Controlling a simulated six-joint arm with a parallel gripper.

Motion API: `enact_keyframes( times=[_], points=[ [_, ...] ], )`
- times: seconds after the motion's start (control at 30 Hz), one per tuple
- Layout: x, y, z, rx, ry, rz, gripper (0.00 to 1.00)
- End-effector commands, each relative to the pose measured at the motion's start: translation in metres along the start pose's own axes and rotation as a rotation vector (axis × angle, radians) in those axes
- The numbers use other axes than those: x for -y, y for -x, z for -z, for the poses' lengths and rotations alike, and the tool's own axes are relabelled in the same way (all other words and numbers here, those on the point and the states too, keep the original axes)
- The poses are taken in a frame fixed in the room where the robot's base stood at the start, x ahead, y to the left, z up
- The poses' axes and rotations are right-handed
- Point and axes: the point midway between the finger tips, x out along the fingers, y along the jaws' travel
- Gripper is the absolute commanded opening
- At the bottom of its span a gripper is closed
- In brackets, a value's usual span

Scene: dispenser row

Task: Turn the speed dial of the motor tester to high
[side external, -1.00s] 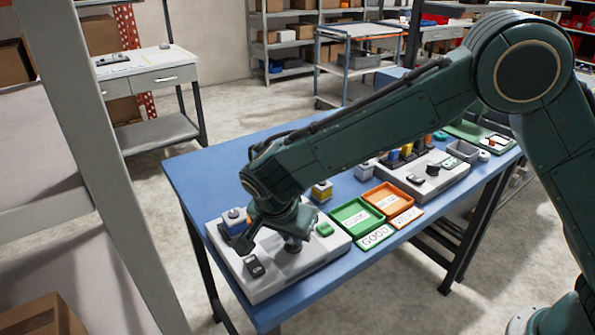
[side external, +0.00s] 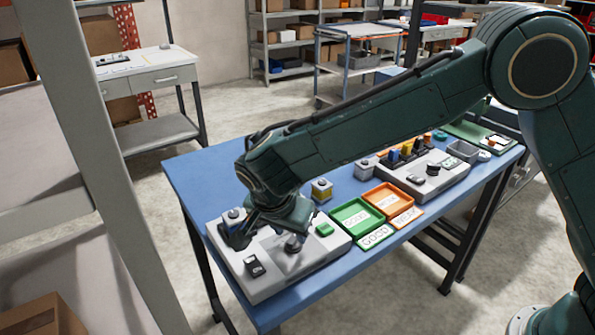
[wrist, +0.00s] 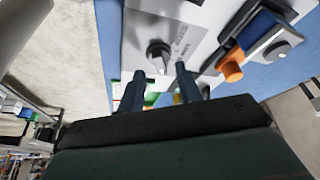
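The motor tester (side external: 262,284) is a light grey box at the near left end of the blue table. Its speed dial is a dark pointer knob (wrist: 158,50) beside a printed label in the wrist view. In the side view the knob (side external: 293,244) shows just under my gripper (side external: 284,232). In the wrist view my gripper (wrist: 159,72) is open, with its two fingers apart and the knob showing between and just beyond the tips. I cannot tell whether a finger touches it.
A motor with an orange end (wrist: 232,72) sits on the tester, beside the dial. A black switch (side external: 254,265) and a green block (side external: 324,230) are also on it. Green (side external: 343,229) and orange trays (side external: 371,192) and another grey station (side external: 428,194) stand further right.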

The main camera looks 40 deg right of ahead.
Motion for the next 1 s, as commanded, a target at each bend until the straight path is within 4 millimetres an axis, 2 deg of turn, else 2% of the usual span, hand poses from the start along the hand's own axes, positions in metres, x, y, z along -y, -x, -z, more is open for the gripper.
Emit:
enact_keyframes(
  times=[0.57, 0.8, 1.0],
  points=[
    [0.001, 0.093, -0.001, 0.003, -0.001, 0.005, 0.35],
    [0.001, 0.111, 0.0, 0.0, 0.0, 0.002, 0.35],
    [0.0, 0.117, 0.0, 0.001, -0.001, 0.001, 0.35]
  ],
)
